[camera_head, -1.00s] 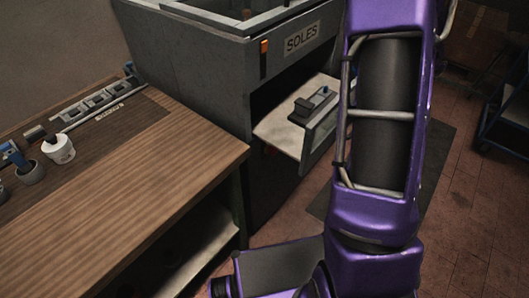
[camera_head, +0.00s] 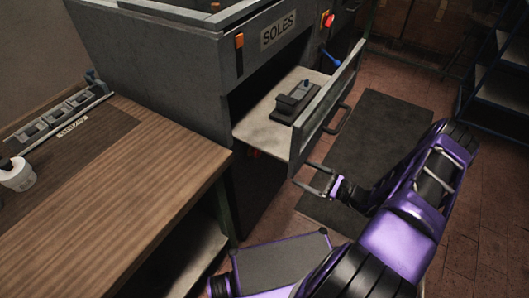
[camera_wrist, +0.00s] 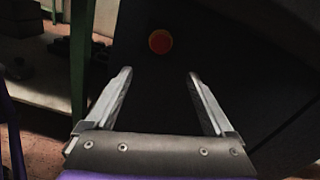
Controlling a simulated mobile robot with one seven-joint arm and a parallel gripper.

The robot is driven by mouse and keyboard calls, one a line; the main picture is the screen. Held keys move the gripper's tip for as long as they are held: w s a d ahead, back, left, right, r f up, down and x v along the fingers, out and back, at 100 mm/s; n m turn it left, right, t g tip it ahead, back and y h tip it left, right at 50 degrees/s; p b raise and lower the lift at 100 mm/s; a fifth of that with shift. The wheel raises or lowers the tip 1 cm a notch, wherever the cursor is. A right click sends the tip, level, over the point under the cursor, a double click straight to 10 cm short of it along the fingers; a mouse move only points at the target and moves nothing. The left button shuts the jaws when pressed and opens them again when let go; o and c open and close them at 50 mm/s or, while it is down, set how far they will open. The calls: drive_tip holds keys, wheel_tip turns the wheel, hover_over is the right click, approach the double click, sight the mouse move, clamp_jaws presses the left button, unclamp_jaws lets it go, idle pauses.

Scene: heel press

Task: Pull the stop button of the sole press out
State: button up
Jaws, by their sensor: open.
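The sole press (camera_head: 160,75) is a grey machine with a SOLES sign (camera_head: 278,36). A red button with some yellow (camera_head: 327,19) sits on its upper front, right of the sign. A round red-orange button (camera_wrist: 160,41) shows on a dark surface in the wrist view, ahead of and between my fingers. A small red spot (camera_head: 254,153) shows under the tray in the head view; I cannot tell if it is that same button. My gripper (camera_head: 301,174) is open and empty, low in front of the press, below the tray's front panel. It also shows in the wrist view (camera_wrist: 160,72), apart from the button.
The pulled-out tray (camera_head: 258,130) carries a dark block (camera_head: 296,103) and has a front panel with a handle (camera_head: 338,119) above my gripper. A wooden bench (camera_head: 110,200) stands at left. A dark floor mat (camera_head: 375,140) lies at right, with a blue shelf rack (camera_head: 500,85) beyond.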

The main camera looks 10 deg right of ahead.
sight(260, 152)
drive_tip(key=x, duration=1.7)
drive_tip(key=shift+w+a+r+b, duration=0.15)
drive_tip(key=shift+w+a+b, duration=0.05)
drive_tip(key=shift+b, duration=0.15)
drive_tip(key=shift+c, duration=0.3)
clamp_jaws()
